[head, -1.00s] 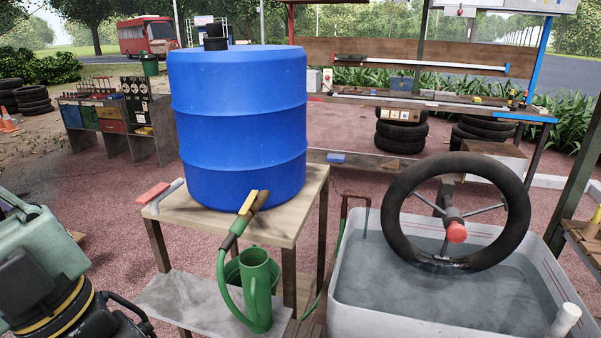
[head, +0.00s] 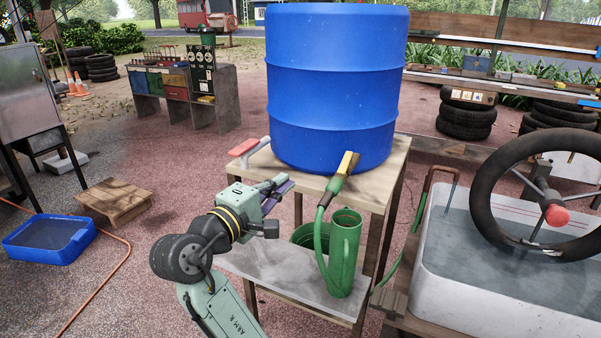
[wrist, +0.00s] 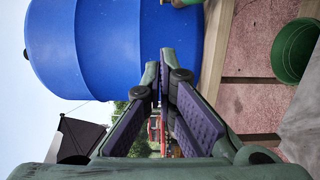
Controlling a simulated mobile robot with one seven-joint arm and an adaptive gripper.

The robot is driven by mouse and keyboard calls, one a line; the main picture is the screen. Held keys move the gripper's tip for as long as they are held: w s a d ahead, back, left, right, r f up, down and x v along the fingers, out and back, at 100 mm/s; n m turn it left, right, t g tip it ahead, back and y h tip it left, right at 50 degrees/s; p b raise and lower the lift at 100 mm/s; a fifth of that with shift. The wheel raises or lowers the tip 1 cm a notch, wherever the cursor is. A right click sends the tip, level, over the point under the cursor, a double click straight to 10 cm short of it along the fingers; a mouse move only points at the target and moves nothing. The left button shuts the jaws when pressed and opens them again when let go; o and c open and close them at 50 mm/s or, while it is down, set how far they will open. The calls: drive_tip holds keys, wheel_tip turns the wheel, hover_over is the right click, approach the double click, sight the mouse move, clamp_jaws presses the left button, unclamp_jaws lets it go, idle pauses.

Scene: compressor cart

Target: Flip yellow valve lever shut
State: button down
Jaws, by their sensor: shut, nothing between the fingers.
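The yellow valve lever (head: 349,163) sits on the tap at the foot of the blue barrel (head: 335,90), in the head view. It slants up and to the right, roughly in line with the tap. A green hose (head: 321,225) hangs from the tap toward a green can (head: 345,250). My gripper (head: 286,182) is shut and empty, to the left of the lever and apart from it, by the table's front edge. In the wrist view its purple-padded fingers (wrist: 166,65) point toward the barrel (wrist: 85,45). I cannot make out the lever there.
The barrel stands on a wooden table (head: 392,165) with a grey lower shelf (head: 270,275). A red-topped object (head: 243,147) projects at the table's left corner. A water tub (head: 470,290) with a black wheel (head: 545,195) stands at the right. Open ground lies to the left.

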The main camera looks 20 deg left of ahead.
sight(345, 164)
drive_tip(key=w+d+p, duration=0.2)
drive_tip(key=w+d, duration=0.3)
drive_tip(key=w, duration=0.5)
drive_tip(key=shift+d+p, duration=0.3)
drive_tip(key=shift+p, duration=0.05)
drive_tip(key=shift+d, duration=0.1)
